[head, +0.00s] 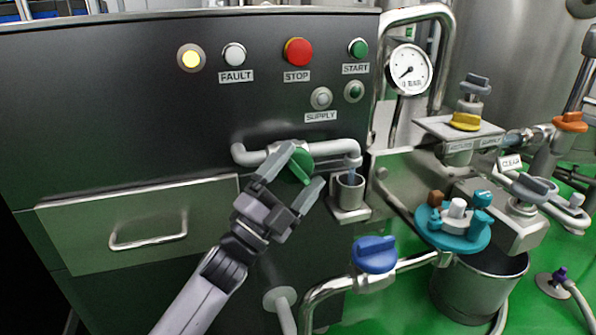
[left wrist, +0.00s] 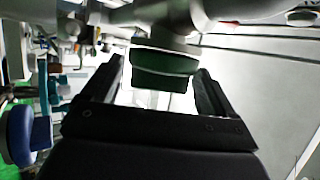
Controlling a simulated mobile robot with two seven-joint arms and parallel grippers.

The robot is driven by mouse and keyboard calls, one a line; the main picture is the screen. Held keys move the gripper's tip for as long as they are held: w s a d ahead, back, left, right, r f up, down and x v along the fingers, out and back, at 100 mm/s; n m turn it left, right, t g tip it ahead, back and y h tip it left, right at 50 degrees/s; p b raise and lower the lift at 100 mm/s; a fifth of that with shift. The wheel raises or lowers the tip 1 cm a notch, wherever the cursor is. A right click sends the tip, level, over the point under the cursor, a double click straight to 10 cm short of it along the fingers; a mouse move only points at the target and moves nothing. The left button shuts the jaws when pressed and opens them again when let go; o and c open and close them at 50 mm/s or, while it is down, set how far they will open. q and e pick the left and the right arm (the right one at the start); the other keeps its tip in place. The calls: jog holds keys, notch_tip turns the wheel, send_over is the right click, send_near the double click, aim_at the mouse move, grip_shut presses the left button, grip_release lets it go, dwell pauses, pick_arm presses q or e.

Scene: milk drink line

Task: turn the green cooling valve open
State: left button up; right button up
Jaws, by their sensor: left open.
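The green cooling valve (head: 302,166) sits on a white horizontal pipe (head: 333,148) on the front of the dark cabinet. My left gripper (head: 296,175) is open, with one finger on each side of the green handle. In the left wrist view the green handle (left wrist: 165,66) shows between the tips of my open left gripper (left wrist: 160,75). The fingers are not closed on it, and I cannot tell whether either one touches it. The right gripper is not in view.
A small metal cup (head: 348,192) stands under the pipe's outlet, right of the gripper. A blue valve (head: 375,254) sits lower right, near a teal round fitting (head: 452,228) and a metal bucket (head: 478,285). A drawer (head: 140,225) is at left. Buttons, including red STOP (head: 298,51), are above.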

aim_at(296, 176)
pick_arm(q)
jog(key=p+v, duration=0.1)
jog(key=v, duration=0.4)
jog(key=shift+s+a+f, duration=0.2)
jog(key=shift+a+f, duration=0.05)
jog(key=shift+s+a+f, duration=0.25)
jog(key=shift+s+a, duration=0.05)
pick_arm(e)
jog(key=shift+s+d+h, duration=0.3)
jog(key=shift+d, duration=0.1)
pick_arm(q)
jog(key=shift+c, duration=0.3)
